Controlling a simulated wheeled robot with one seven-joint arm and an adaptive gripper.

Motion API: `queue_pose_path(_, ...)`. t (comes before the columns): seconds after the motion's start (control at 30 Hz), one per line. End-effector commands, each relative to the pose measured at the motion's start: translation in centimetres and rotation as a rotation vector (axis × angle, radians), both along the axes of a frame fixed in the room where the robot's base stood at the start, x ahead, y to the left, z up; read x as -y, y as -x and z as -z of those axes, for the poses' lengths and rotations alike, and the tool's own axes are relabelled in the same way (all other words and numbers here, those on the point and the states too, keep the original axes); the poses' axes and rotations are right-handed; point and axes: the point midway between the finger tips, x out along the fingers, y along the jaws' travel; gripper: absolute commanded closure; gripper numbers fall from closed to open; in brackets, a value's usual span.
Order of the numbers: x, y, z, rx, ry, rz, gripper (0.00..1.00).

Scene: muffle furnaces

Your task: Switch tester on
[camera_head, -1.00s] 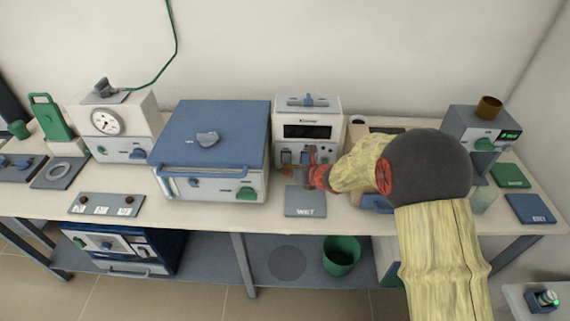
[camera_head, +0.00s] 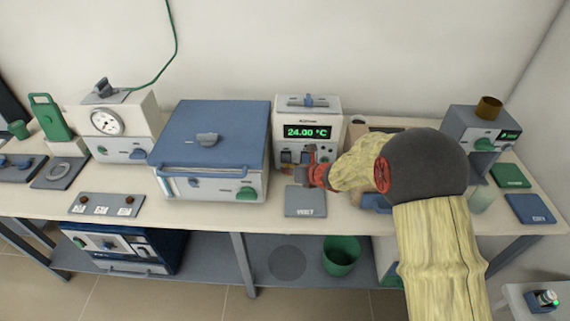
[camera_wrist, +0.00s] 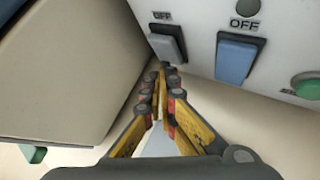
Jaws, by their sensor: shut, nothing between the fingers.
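The tester (camera_head: 308,117) is a white box at the back middle of the bench. Its display (camera_head: 307,132) is lit and reads 24.00 °C in green. In the wrist view its front shows a grey rocker switch (camera_wrist: 167,45) and a blue rocker switch (camera_wrist: 237,58), each with an OFF label above, and a green round button (camera_wrist: 306,86). My gripper (camera_wrist: 165,68) is shut and empty, its fingertips just below the grey switch; I cannot tell whether they touch it. In the head view my gripper (camera_head: 311,160) is in front of the tester's lower panel.
A blue-lidded furnace (camera_head: 212,130) stands close on the left of the tester. A grey pad (camera_head: 305,205) lies in front of it. A grey device with a brown cup (camera_head: 488,108) stands at the right. A gauge unit (camera_head: 107,122) stands at the left.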

Motion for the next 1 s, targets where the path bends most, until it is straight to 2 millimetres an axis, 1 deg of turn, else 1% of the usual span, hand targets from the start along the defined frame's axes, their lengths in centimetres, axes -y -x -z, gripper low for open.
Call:
queue_pose_path(0.17,0.0,0.2,0.0,0.000,0.000,0.000,1.00)
queue_pose_path(0.47,-0.1,1.5,0.0,-0.001,0.000,0.000,1.00)
queue_pose_path(0.8,-0.1,1.6,-0.2,0.000,0.000,0.000,1.00)
queue_pose_path(0.87,-0.1,1.9,-0.2,0.001,0.000,0.000,1.00)
queue_pose_path(1.0,-0.2,3.1,-0.4,0.001,0.000,-0.001,1.00)
